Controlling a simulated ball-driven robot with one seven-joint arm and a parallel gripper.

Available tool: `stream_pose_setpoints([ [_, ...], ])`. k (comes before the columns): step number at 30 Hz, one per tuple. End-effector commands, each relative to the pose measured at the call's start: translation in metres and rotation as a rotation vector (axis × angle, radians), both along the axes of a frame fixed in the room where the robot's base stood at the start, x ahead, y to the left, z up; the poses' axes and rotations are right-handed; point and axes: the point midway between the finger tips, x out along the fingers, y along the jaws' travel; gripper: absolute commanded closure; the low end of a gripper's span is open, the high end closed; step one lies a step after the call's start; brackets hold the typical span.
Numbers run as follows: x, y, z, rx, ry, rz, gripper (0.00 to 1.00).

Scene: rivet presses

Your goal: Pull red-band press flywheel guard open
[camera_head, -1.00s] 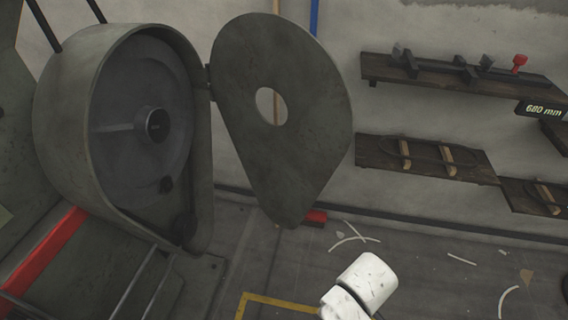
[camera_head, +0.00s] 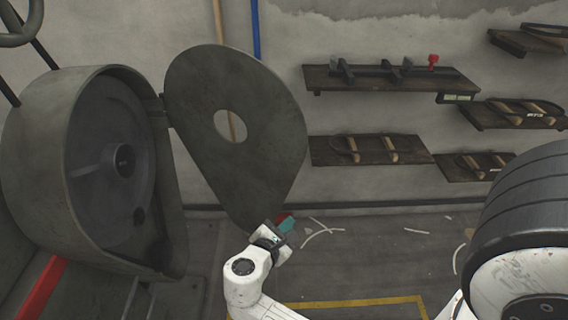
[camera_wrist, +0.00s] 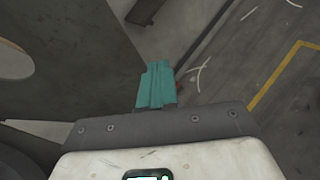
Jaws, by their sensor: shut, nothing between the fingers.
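The press with the red band (camera_head: 41,289) stands at the left in the head view. Its flywheel guard (camera_head: 262,116) is a grey teardrop plate with a round hole, hinged at its left edge. The guard stands swung out from the housing (camera_head: 30,165), and the flywheel (camera_head: 104,185) is exposed. My gripper (camera_head: 286,222) is at the guard's lower tip, shut and empty. In the wrist view the teal fingers (camera_wrist: 156,86) are together, with the guard (camera_wrist: 75,60) to their left. I cannot tell whether they touch it.
Wooden wall shelves (camera_head: 388,80) with tools hang at the right, behind the guard. A yellow floor line (camera_head: 360,302) and pale scraps (camera_head: 322,230) lie on the floor.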

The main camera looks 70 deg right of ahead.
Motion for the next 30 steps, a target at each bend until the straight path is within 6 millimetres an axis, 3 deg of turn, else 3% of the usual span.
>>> stream_pose_setpoints([
  [1,0.01,-0.005,0.017,-0.069,0.096,0.037,1.0],
  [3,0.023,-0.008,0.032,-0.157,0.226,0.085,1.0],
  [7,0.04,-0.01,0.049,-0.268,0.392,0.139,1.0],
  [14,0.047,-0.018,0.055,-0.314,0.466,0.159,1.0],
  [30,0.044,-0.116,0.055,-0.31,0.462,0.154,1.0],
])
